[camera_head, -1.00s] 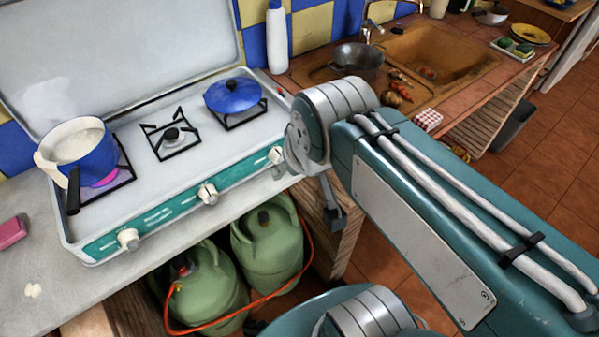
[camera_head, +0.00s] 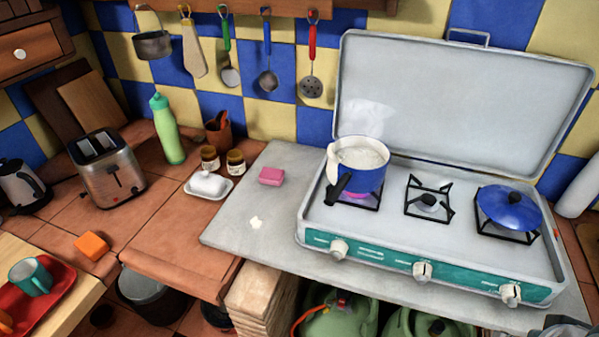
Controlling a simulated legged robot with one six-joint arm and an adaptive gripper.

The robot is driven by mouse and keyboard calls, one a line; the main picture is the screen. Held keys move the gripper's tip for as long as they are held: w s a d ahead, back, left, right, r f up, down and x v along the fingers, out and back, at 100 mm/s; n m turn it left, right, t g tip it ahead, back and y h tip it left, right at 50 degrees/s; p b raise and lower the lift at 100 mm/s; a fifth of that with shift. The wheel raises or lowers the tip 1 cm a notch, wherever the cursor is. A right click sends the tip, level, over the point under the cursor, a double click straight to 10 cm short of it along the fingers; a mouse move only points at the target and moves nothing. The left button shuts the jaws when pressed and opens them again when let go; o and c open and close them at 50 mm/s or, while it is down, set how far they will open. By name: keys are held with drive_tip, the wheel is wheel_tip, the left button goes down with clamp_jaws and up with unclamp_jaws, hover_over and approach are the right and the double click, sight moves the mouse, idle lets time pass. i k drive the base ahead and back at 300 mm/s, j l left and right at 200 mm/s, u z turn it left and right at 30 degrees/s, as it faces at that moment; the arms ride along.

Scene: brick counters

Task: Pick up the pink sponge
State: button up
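The pink sponge (camera_head: 271,176) lies flat on the grey counter slab (camera_head: 228,236), left of the stove and near the slab's back left edge. Nothing covers it. A small pale blotch (camera_head: 256,223) is on the slab in front of it. My gripper is not in view, and I cannot tell whether it is open or shut.
The white stove (camera_head: 385,226) carries a blue pot (camera_head: 357,167) on a glowing burner, its dark handle toward the slab. Jars (camera_head: 235,162) and a white dish (camera_head: 218,192) stand left of the sponge. Utensils hang on the wall behind. The slab around the sponge is clear.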

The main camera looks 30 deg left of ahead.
sight(268, 176)
drive_tip(key=j+u, duration=0.15)
drive_tip(key=u, duration=0.3)
drive_tip(key=j+u, duration=0.2)
drive_tip(key=u, duration=0.25)
drive_tip(key=j+u, duration=0.15)
drive_tip(key=u, duration=0.3)
